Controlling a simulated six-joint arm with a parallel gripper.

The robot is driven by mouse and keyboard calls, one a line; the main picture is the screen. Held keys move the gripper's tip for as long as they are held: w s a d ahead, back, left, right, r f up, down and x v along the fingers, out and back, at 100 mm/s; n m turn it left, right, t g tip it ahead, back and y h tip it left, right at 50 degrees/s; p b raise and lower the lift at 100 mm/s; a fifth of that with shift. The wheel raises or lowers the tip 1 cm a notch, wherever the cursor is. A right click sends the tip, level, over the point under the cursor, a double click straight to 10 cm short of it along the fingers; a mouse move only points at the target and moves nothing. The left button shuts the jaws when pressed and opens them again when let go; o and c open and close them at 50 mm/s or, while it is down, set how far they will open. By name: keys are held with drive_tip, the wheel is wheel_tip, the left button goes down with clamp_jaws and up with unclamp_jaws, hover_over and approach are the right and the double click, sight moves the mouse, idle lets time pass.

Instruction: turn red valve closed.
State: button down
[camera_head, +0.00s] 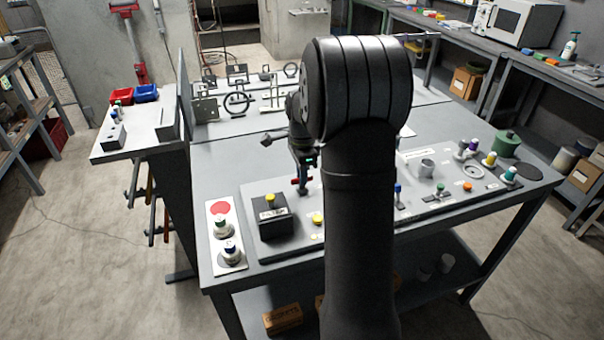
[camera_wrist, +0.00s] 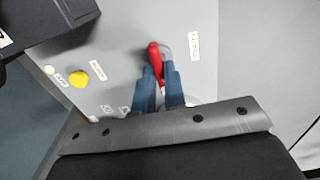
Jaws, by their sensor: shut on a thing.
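The red valve (camera_wrist: 155,58) shows in the wrist view as a slim red handle on the light grey panel (camera_wrist: 120,35). It runs up and down the picture, with a round grey base partly visible beside its upper end. My gripper (camera_wrist: 160,88) is shut on the handle, one blue-grey finger on each side. The handle's far end sticks out past the fingertips. In the head view my gripper (camera_head: 304,176) is low over the panel, left of my arm, with a bit of red at the fingertips. My arm hides part of the panel there.
A black box with a yellow knob (camera_head: 271,208) stands left of my gripper. A yellow button (camera_head: 317,219) is on the panel near it. Round fixtures (camera_head: 223,228) sit on a white plate further left.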

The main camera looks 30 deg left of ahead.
drive_tip(key=shift+n, duration=0.4)
drive_tip(key=n, duration=0.3)
drive_tip(key=shift+n, duration=0.3)
drive_tip(key=n, duration=0.4)
drive_tip(key=shift+n, duration=0.3)
drive_tip(key=n, duration=0.4)
drive_tip(key=shift+n, duration=2.5)
drive_tip(key=c, duration=1.5)
unclamp_jaws()
